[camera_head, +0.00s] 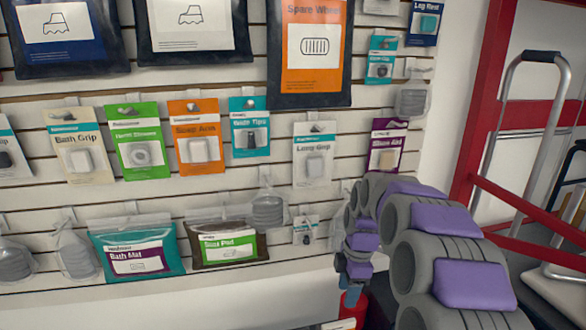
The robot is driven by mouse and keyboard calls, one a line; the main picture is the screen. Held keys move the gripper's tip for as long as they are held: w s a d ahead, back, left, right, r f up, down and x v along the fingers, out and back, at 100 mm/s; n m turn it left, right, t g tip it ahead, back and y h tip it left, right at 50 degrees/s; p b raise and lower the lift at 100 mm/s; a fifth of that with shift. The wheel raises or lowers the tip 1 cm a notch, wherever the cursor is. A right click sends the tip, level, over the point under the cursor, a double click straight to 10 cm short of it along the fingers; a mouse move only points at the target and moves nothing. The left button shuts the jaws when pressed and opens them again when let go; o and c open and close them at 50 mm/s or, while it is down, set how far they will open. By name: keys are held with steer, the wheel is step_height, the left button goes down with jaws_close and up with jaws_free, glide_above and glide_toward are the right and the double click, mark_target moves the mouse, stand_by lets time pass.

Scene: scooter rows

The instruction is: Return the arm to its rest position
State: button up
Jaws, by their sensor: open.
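My grey and purple arm rises from the bottom right corner, bends over at the top and points down. My gripper (350,294) hangs at its far end, low and right of centre, in front of the lower part of the display wall. Its blue fingertips are small and partly hidden by the arm. It is open, and I see nothing held in it. A red object (352,311) shows just below the fingertips; I cannot tell whether they touch it.
A white slatted wall (225,92) holds several hanging packages, including a Bath Grip pack (77,145). A Bath Mat pouch (137,250) and a Seat Pad pouch (226,243) hang low. A red frame (483,110) and a grey tubular handle (505,115) stand on the right.

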steer(key=s+a+f+m+g+h+b, duration=0.1)
steer(key=s+m, duration=1.7)
steer(key=s, duration=2)
steer(key=shift+m+b, duration=0.3)
steer(key=shift+b, duration=0.1)
